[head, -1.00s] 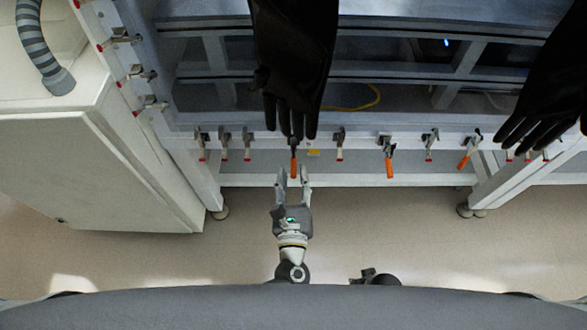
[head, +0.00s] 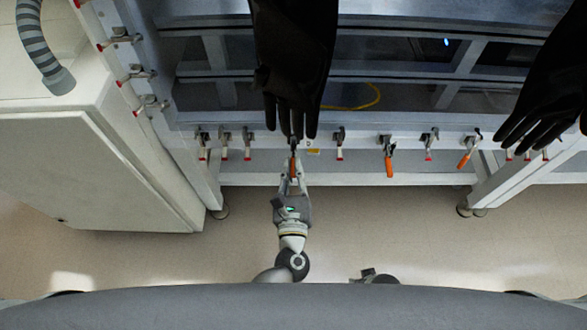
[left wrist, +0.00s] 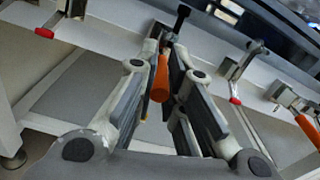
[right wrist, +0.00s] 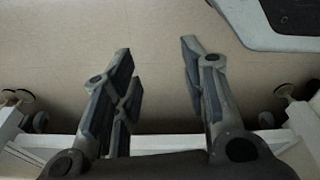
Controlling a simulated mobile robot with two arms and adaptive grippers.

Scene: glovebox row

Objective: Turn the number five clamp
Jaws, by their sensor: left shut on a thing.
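A toggle clamp with an orange handle (head: 293,163) hangs on the front rail of the glovebox, just below the fingers of a black glove. Its handle also shows in the left wrist view (left wrist: 160,80). My left gripper (head: 293,179) is shut on this orange handle, with one finger on each side. In the left wrist view the fingers (left wrist: 166,62) flank the handle. The clamp's upper part is partly hidden by the glove in the head view. No number can be read on it. My right gripper (right wrist: 155,60) is open and empty, above bare floor.
Clamps with red tips (head: 225,150) (head: 339,150) and other orange-handled clamps (head: 389,165) (head: 467,159) line the same rail. Black gloves (head: 293,60) (head: 550,80) hang down in front of it. A white cabinet (head: 90,160) stands at the left. The floor (head: 400,240) is clear.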

